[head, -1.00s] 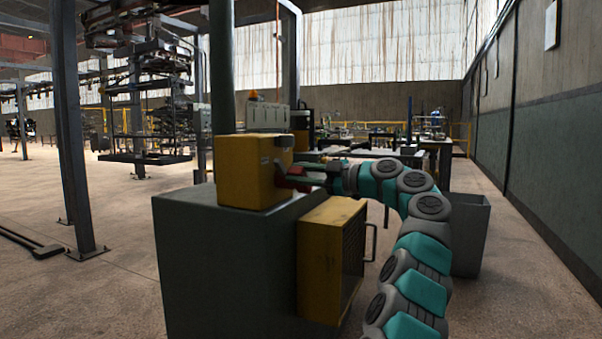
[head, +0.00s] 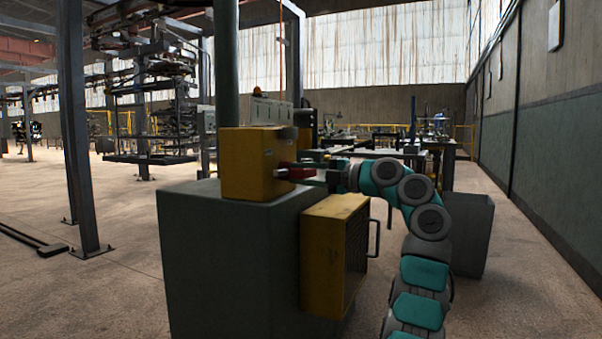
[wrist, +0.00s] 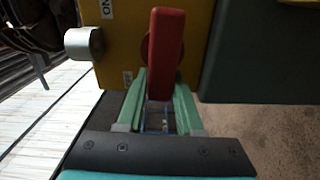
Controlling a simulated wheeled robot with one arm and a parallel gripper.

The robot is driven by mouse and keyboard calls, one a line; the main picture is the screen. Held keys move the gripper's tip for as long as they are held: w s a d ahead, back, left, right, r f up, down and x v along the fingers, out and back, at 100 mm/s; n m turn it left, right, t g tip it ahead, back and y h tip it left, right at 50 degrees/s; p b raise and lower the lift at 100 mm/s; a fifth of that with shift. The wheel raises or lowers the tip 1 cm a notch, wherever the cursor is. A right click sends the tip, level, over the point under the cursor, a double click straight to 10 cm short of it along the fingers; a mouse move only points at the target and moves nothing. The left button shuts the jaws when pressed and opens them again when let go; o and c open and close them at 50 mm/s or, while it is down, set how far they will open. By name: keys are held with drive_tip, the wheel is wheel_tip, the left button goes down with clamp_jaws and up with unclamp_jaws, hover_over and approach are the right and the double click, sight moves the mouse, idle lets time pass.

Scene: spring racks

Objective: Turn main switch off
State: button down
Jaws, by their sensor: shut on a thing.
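The main switch is a red lever (wrist: 166,50) on the side of a yellow box (head: 250,165). In the wrist view it stands lengthwise up the picture, in front of a round dark red hub. My gripper (wrist: 160,88) has its two green fingers on either side of the lever's lower end, shut on it. In the head view my gripper (head: 312,171) reaches the box's right side from the right, and a bit of red shows at its tips. An upside-down ON label (wrist: 107,9) is at the top, and another small label (wrist: 127,78) is beside the fingers.
A grey round knob (wrist: 84,43) sticks out beside the lever. A grey bin (head: 468,235) stands behind my arm.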

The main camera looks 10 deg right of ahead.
drive_tip(key=shift+w+d+t, duration=0.3)
drive_tip(key=shift+w+d, duration=0.15)
drive_tip(key=c, duration=0.6)
unclamp_jaws()
drive_tip(key=shift+w+f, duration=0.1)
drive_tip(key=shift+o, duration=0.2)
drive_tip(key=shift+f, duration=0.25)
drive_tip(key=shift+d, duration=0.2)
drive_tip(key=shift+a+r+n, duration=0.2)
drive_tip(key=shift+a+n, duration=0.1)
drive_tip(key=shift+a, duration=0.05)
drive_tip(key=shift+s, duration=0.25)
